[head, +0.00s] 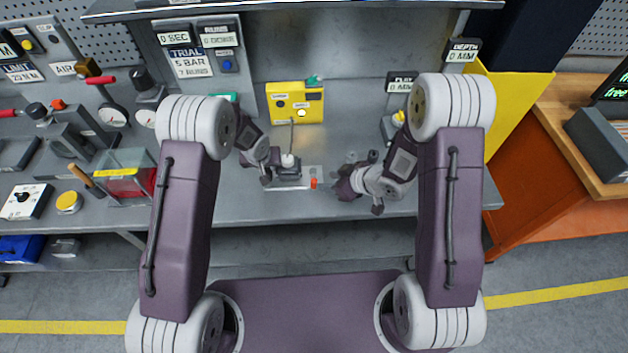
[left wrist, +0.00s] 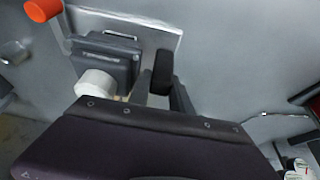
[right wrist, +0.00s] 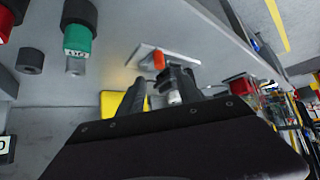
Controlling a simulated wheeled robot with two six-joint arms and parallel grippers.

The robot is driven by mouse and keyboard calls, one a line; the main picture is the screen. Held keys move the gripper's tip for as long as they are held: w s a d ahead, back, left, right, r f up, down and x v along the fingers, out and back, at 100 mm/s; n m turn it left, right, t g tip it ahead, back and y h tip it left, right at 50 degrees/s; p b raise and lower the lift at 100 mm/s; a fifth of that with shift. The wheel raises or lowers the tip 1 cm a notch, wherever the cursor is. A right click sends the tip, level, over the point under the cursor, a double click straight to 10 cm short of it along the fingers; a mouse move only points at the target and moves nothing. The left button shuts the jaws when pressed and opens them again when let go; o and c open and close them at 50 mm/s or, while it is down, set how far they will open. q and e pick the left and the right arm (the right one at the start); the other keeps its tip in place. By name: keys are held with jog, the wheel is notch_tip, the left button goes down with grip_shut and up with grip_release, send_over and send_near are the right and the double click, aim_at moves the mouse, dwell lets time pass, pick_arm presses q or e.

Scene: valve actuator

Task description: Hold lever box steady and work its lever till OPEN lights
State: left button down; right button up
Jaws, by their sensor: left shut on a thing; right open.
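The lever box (head: 287,181) is a small dark grey box on a pale plate (head: 308,172) on the bench. It has a white round part on top, and a thin rod shows above it. An orange-red cylinder (head: 313,183) is at the plate's right end; it also shows in the left wrist view (left wrist: 42,10) and the right wrist view (right wrist: 158,60). My left gripper (head: 268,171) is shut on the lever box from its left side; the exact contact is partly hidden. My right gripper (head: 360,188) is open and empty, right of the box and apart from it.
A yellow box (head: 295,103) stands behind the lever box. A clear-sided case with red contents (head: 124,180) and gauges are at the left. A yellow-topped part (head: 393,125) stands behind my right gripper. The bench front edge is just nearer than the plate.

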aim_at(315, 181)
jog(key=x, duration=0.8)
jog(key=shift+w+a+f, duration=0.2)
jog(key=shift+a+f, duration=0.05)
jog(key=shift+f, duration=0.05)
jog(key=shift+c, duration=0.3)
grip_shut()
dwell(0.6)
